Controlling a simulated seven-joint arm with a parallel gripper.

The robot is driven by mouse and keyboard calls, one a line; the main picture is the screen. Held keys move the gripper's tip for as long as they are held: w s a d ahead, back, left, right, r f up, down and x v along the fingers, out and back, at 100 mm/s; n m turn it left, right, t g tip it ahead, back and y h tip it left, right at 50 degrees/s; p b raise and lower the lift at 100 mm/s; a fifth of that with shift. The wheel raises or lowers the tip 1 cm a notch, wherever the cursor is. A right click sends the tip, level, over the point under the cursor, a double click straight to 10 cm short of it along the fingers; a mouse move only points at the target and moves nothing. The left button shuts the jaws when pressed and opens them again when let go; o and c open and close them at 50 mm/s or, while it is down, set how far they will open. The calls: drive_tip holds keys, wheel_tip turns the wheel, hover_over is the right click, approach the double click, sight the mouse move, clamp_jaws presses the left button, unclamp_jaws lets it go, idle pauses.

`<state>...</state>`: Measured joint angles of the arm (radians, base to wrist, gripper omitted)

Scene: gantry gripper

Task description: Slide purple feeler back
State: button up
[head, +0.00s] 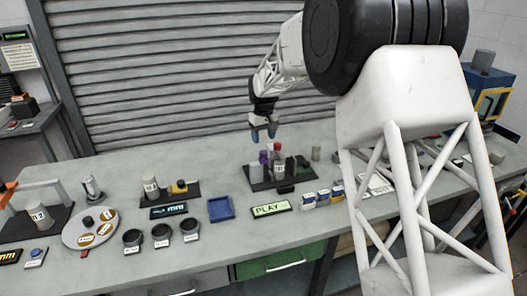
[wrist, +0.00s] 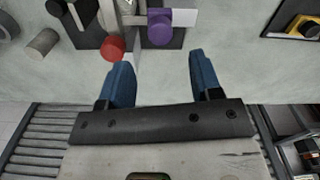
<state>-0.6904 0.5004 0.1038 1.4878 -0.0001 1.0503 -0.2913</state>
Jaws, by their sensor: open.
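The purple feeler (head: 264,157) stands on a black base (head: 259,184) in the middle of the bench. In the wrist view the purple feeler (wrist: 160,28) shows as a round-ended purple piece beside a white block. A red-topped piece (wrist: 112,47) is to its left; it also shows in the head view (head: 277,147). My gripper (head: 264,136) hangs just above these pieces. In the wrist view my gripper (wrist: 160,68) has its blue fingers wide apart with nothing between them. The purple feeler lies beyond the fingertips, apart from them.
Black pieces (head: 291,165) stand on the base's right side. A blue tray (head: 221,208) and a PLAY display (head: 270,209) are in front. A grey cylinder (head: 316,153) stands to the right. A shutter wall (head: 170,70) rises behind.

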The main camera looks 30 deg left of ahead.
sight(264, 152)
drive_tip(key=shift+f, duration=3.35)
